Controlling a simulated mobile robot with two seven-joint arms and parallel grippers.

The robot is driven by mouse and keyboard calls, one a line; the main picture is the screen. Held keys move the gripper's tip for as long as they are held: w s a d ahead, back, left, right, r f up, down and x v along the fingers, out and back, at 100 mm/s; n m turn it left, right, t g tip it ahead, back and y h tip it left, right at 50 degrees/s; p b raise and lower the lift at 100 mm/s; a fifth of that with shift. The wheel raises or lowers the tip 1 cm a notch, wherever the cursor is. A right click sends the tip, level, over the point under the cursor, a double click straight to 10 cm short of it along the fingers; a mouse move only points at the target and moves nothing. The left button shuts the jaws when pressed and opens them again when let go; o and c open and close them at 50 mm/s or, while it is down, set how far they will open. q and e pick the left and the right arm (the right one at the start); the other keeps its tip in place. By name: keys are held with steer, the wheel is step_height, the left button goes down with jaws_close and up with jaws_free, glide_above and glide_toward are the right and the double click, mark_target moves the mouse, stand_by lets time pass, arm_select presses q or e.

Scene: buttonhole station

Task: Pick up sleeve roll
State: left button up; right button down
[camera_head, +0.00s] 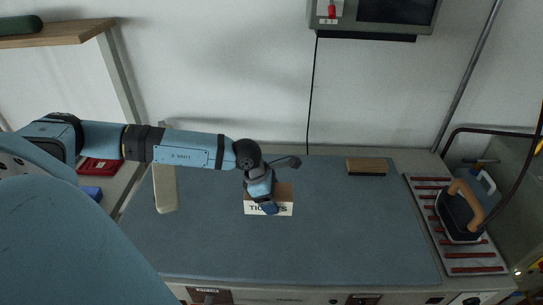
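A dark green, rounded roll (20,26) lies on the wooden shelf at the upper left, cut off by the picture's edge. A long cream piece with rounded ends (165,188) lies at the left edge of the blue-grey table mat. I cannot tell for certain which of the two is the sleeve roll. My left arm reaches in over the cream piece. My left gripper (268,203) points down at a small box marked as tickets, well right of the cream piece. Its fingers are too small and dark to tell their opening. My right gripper is out of view.
The ticket box (282,209) stands mid-table. A wooden block, perhaps a brush (367,166), lies at the back. An iron (460,212) stands on a red-striped rest (465,256) at the right. The mat's (330,248) front is clear. A screen (397,10) hangs above.

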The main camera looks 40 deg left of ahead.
arm_select(q)
step_height(320, 180, down, 8)
steer(key=shift+f+p, duration=0.1)
steer(key=shift+p, duration=0.35)
steer(key=o, duration=1)
steer(key=shift+f, duration=0.1)
